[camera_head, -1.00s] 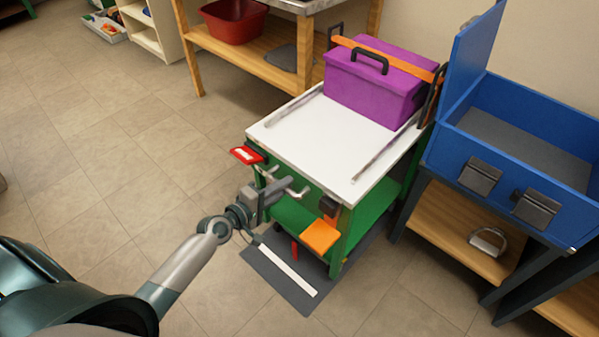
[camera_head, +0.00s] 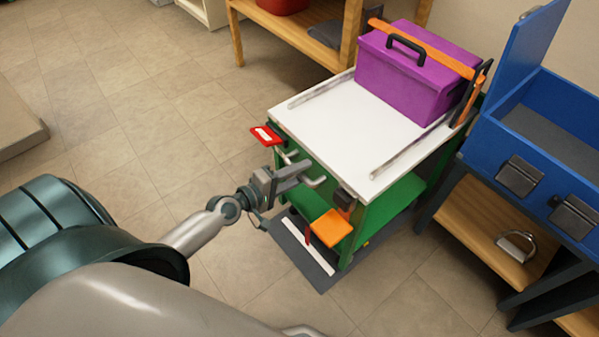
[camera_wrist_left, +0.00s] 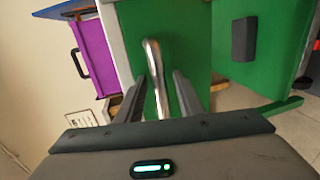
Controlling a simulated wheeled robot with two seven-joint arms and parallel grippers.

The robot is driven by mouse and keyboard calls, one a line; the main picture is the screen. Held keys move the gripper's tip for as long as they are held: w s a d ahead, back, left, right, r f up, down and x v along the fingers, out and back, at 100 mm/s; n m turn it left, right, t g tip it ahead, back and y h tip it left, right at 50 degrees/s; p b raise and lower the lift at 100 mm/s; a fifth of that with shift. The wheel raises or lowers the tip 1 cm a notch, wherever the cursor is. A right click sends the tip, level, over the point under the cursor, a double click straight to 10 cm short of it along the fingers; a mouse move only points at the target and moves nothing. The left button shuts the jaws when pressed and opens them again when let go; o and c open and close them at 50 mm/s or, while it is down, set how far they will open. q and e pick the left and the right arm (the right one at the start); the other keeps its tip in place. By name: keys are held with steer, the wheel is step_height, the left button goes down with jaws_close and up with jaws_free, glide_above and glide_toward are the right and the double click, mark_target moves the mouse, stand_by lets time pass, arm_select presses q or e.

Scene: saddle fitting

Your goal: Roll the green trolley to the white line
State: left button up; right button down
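The white line (camera_head: 308,247) runs along the mat, just in front of the trolley's near end. My left gripper (camera_head: 303,174) is at the silver handle on that end. A red lever (camera_head: 265,136) and an orange pedal (camera_head: 331,229) are on the near end. My right gripper is out of view.
A purple toolbox (camera_head: 415,75) with an orange strap sits on the trolley top. A blue bench (camera_head: 540,130) with an open lid stands close at right. A wooden table (camera_head: 318,20) is behind.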

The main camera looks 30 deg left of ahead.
arm_select(q)
steer(key=shift+s, duration=0.1)
stand_by(0.3)
